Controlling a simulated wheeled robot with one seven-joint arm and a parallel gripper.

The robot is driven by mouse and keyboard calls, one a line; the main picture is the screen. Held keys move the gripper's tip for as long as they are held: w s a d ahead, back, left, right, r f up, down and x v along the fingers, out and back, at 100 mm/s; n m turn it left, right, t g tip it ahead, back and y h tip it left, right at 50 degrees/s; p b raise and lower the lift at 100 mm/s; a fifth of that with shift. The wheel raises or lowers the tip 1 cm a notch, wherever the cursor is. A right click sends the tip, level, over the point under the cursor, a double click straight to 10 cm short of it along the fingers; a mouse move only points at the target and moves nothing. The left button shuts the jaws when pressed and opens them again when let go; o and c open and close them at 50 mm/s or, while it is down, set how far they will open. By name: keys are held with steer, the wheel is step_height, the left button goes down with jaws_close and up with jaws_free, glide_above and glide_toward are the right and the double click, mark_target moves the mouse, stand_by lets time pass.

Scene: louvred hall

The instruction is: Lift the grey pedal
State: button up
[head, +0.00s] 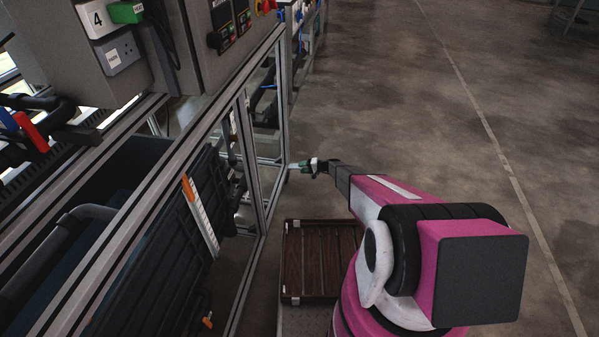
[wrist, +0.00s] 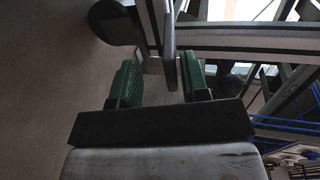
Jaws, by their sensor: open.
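My gripper (head: 305,166) is at the lower corner of the metal frame, close to the floor, in the head view. In the wrist view my gripper (wrist: 160,80) has its two green fingers apart. A small pale bar beside the fingertips (head: 292,165) shows in the head view and may be the same piece. It is too small there to be sure. My gripper hides part of it.
The aluminium frame (head: 243,150) of the machine runs along the left. A dark slatted wooden crate (head: 293,262) stands on the floor beside my base. A dark round part (wrist: 112,22) is near the left finger. The concrete floor (head: 470,130) to the right is clear.

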steer(key=d, duration=0.3)
steer(key=s+d, duration=0.1)
steer(key=d, duration=0.1)
steer(key=shift+d+f, duration=0.1)
steer(key=shift+f, duration=0.15)
steer(key=v, duration=1.1)
steer(key=s+a+r+n+g+h, duration=0.1)
steer(key=s+a+r+g+h, duration=0.15)
steer(key=s+r, duration=0.7)
steer(key=s+a+r+n+g+h, duration=0.1)
steer(key=s+r+h, duration=0.3)
steer(key=s+r, duration=0.6)
steer(key=s+d+r+h, duration=0.2)
steer(key=s+r+h, duration=0.2)
steer(key=s+r, duration=0.5)
steer(key=s+d+r+h, duration=0.2)
steer(key=s+r+h, duration=0.2)
steer(key=s+r, duration=0.6)
steer(key=shift+d+r+t, duration=0.35)
steer(key=shift+d+r, duration=0.05)
steer(key=shift+r, duration=0.05)
